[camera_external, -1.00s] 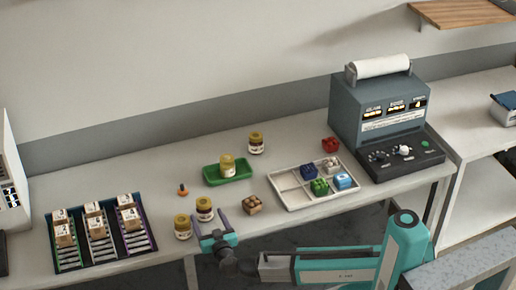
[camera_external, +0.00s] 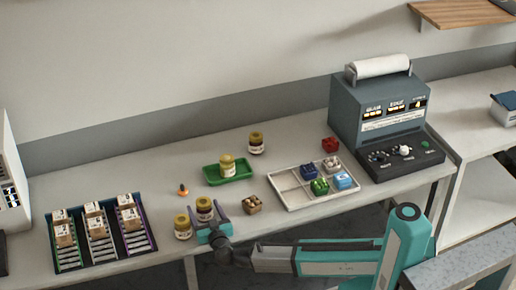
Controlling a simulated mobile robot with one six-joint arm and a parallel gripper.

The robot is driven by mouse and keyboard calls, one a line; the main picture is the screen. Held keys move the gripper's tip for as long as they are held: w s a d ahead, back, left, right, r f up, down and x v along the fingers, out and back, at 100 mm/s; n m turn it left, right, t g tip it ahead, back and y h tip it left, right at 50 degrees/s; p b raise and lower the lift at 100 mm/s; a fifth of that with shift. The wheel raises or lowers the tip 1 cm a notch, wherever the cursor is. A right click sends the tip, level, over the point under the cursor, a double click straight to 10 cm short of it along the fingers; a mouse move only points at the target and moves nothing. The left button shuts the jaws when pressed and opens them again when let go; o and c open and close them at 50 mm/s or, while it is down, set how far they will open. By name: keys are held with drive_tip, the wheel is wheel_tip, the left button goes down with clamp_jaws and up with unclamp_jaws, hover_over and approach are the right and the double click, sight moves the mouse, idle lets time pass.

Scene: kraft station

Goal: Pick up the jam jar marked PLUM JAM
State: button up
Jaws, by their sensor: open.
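Several jam jars with yellow lids stand on the bench; their labels are too small to read, so I cannot tell which is PLUM JAM. One jar (camera_external: 205,207) with a dark body stands between the fingers of my gripper (camera_external: 208,213), which is open around it. A second jar (camera_external: 183,227) stands close to its left, near the front edge. A third jar (camera_external: 227,165) stands on a green tray (camera_external: 243,172). A fourth jar (camera_external: 256,143) stands behind, to the right of the tray.
A brown block-like item (camera_external: 252,205) lies right of my gripper. A white compartment tray (camera_external: 285,199) holds coloured items, with a red one (camera_external: 329,144) behind it. A small orange item (camera_external: 182,189) is at left. A rack of boxes (camera_external: 103,238) and a grey machine (camera_external: 375,105) flank the area.

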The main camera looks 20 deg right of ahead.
sight(206, 207)
idle(0.3)
drive_tip(key=c, duration=1.4)
drive_tip(key=shift+r, duration=0.25)
drive_tip(key=shift+r+b, duration=0.85)
drive_tip(key=shift+r, duration=0.7)
drive_tip(key=s+d, duration=0.1)
drive_tip(key=s, duration=0.1)
drive_tip(key=s+d+b, duration=0.1)
drive_tip(key=s+d, duration=0.1)
drive_tip(key=s+d+b, duration=0.1)
drive_tip(key=s+d, duration=0.1)
drive_tip(key=shift+s+d+r, duration=0.2)
drive_tip(key=shift+s+r, duration=0.05)
drive_tip(key=shift+r, duration=0.05)
drive_tip(key=shift+s+d+r+b, duration=0.2)
drive_tip(key=shift+s+d+b, duration=0.15)
drive_tip(key=shift+s+d, duration=0.5)
drive_tip(key=shift+a+r+p, duration=0.15)
drive_tip(key=shift+a+p, duration=0.1)
drive_tip(key=shift+p, duration=0.85)
drive_tip(key=p, duration=0.4)
drive_tip(key=shift+s+r+p, duration=0.1)
drive_tip(key=shift+s+p, duration=0.05)
drive_tip(key=shift+p, duration=0.25)
